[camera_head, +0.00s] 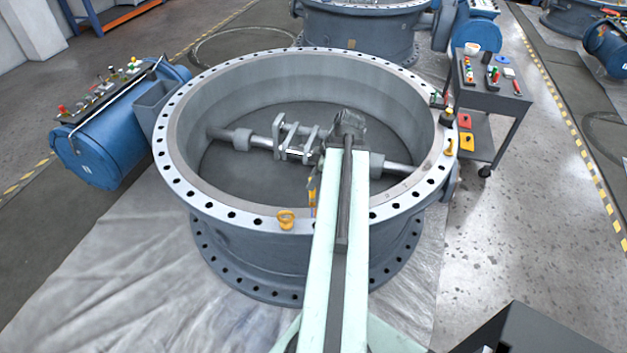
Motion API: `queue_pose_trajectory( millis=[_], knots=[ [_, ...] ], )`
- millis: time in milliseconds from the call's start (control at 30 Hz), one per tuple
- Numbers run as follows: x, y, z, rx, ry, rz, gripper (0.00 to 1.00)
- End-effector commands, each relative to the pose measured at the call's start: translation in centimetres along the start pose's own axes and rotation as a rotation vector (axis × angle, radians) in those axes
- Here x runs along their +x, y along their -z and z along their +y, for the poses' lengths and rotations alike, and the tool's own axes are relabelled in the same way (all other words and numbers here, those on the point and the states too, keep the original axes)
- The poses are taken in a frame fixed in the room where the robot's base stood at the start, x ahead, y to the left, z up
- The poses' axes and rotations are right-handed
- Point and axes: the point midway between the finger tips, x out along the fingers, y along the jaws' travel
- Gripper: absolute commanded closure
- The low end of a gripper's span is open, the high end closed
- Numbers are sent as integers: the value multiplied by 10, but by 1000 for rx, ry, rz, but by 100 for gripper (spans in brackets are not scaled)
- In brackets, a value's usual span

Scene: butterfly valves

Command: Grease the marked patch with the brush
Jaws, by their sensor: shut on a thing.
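The large grey valve body (250,214) is an open ring with a bolt-hole flange, and a shaft with brackets (290,146) crosses its inside. My pale green arm reaches over the near rim to a dark wrist above the ring's opening. My gripper (317,172) is small and partly hidden at the left side of the arm. It appears shut on a slim yellow-and-orange thing, likely the brush (312,195), which hangs upright near the inner side of the near rim. Whether it touches the wall cannot be told.
A blue cylinder actuator (115,132) lies left. A grey tool cart (493,100) stands right.

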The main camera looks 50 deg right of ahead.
Motion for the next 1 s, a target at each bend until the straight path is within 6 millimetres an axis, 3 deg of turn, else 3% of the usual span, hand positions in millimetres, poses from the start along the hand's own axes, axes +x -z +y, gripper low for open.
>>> queue_pose_trajectory(
  millis=[33,100,433,700,1000],
  knots=[
    [-11,4,0,0,0,0,100],
    [-14,6,0,0,0,0,100],
    [-14,6,0,0,0,0,100],
    [-40,17,0,0,0,0,100],
    [-39,16,0,0,0,0,100]
  ],
)
